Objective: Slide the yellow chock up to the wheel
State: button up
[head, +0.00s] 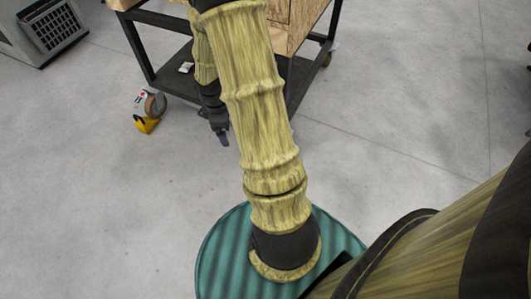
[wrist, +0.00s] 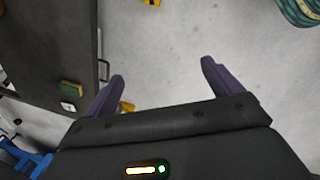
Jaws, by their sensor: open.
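The small yellow chock (head: 146,125) lies on the floor at the left in the head view. It is just in front of a brown-grey caster wheel (head: 157,105) under the cart's left corner. I cannot tell whether they touch. My gripper (head: 222,139) is low, to the right of the chock and apart from it. In the wrist view my gripper (wrist: 163,80) is open, with two dark purple fingers spread and nothing between them. A yellow piece, partly hidden behind the left finger, may be the chock; I cannot be sure.
A dark-framed cart (head: 145,50) with a wooden top and low shelf stands behind my gripper. A grey unit (head: 45,40) is at the far left. The floor left of the chock is clear.

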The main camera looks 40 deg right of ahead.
jog(key=d+f+n+b, duration=0.1)
jog(key=d+f+n, duration=0.3)
jog(key=f, duration=0.5)
jog(key=s+d+f+n+b, duration=0.1)
jog(key=d+f+n, duration=0.3)
jog(key=f, duration=0.6)
jog(key=d+f+n+y+b, duration=0.1)
jog(key=d+f+n, duration=0.3)
jog(key=d+f, duration=0.3)
notch_tip(320, 180, down, 2)
jog(key=shift+s+f+g, duration=0.25)
jog(key=shift+s+g, duration=0.05)
jog(key=shift+s, duration=0.05)
jog(key=shift+d+f+b, duration=0.1)
jog(key=shift+b, duration=0.25)
notch_tip(320, 180, down, 17)
jog(key=b, duration=0.8)
jog(key=shift+f+b, duration=0.15)
jog(key=shift+b, duration=0.25)
jog(key=shift+c, duration=0.2)
jog(key=c, duration=1.4)
jog(key=o, duration=1.4)
